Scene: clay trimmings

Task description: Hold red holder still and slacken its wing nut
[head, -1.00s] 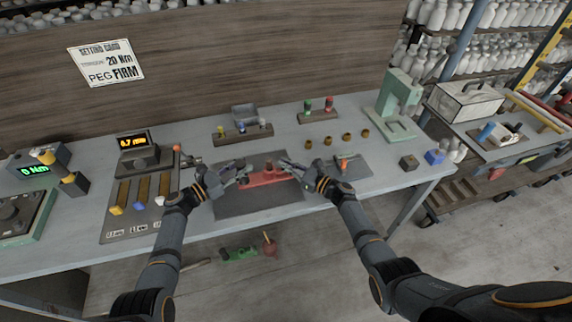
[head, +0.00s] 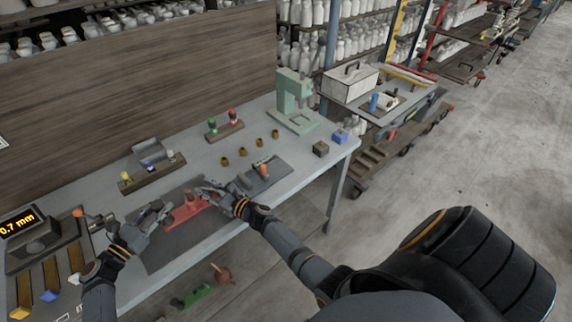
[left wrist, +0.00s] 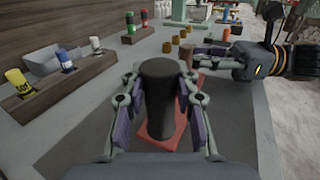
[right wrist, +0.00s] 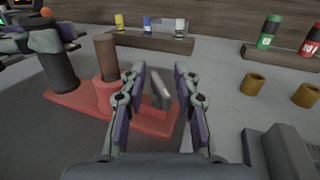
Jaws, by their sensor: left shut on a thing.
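The red holder (head: 187,211) lies on the dark mat (head: 150,254). A thick dark post (left wrist: 160,105) and a thinner brown post (right wrist: 106,57) stand on its red base (right wrist: 80,99). My left gripper (head: 158,211) is shut on the dark post, with a finger on each side in the left wrist view. A grey metal wing nut (right wrist: 161,90) stands at the holder's other end. My right gripper (right wrist: 160,72) is open, its fingers on either side of the wing nut with visible gaps. In the head view my right gripper (head: 208,191) covers that end of the holder.
Behind the mat stands a rack (head: 152,173) of small bottles. Several brass rings (head: 241,151), a small mat with an orange-topped tool (head: 264,170) and a green press (head: 295,100) stand to the right. A gauge reading 0.7 mm (head: 24,222) is at the left.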

